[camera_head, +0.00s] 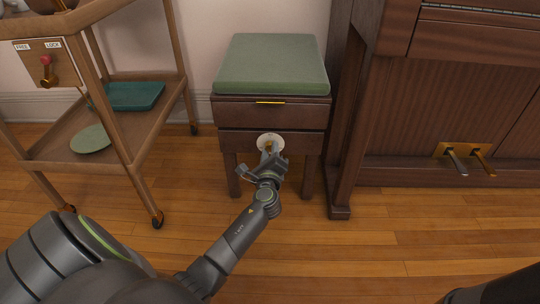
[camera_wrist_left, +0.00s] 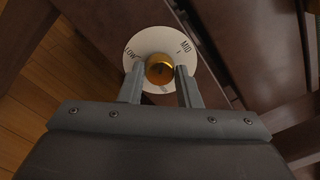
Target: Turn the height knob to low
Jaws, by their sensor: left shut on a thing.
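The height knob (camera_wrist_left: 160,70) is a round brass knob at the centre of a white dial plate (camera_wrist_left: 136,50) marked LOW and MID; a third mark is mostly hidden below the knob. In the head view the dial plate (camera_head: 270,139) sits on the front of a dark wooden stool (camera_head: 233,141) with a green cushion (camera_head: 272,65). My left gripper (camera_head: 270,152) is at the dial, its fingers on either side of the knob and shut on it. The left gripper (camera_wrist_left: 160,88) also shows in the left wrist view. The knob's pointer is hard to make out. My right gripper is not in view.
A wooden trolley (camera_head: 122,130) with a FREE/LOCK lever plate (camera_head: 46,64) and a teal tray (camera_head: 134,96) stands at the left. A dark piano (camera_head: 440,110) with brass pedals (camera_head: 468,158) stands close at the right. The wooden floor in front is clear.

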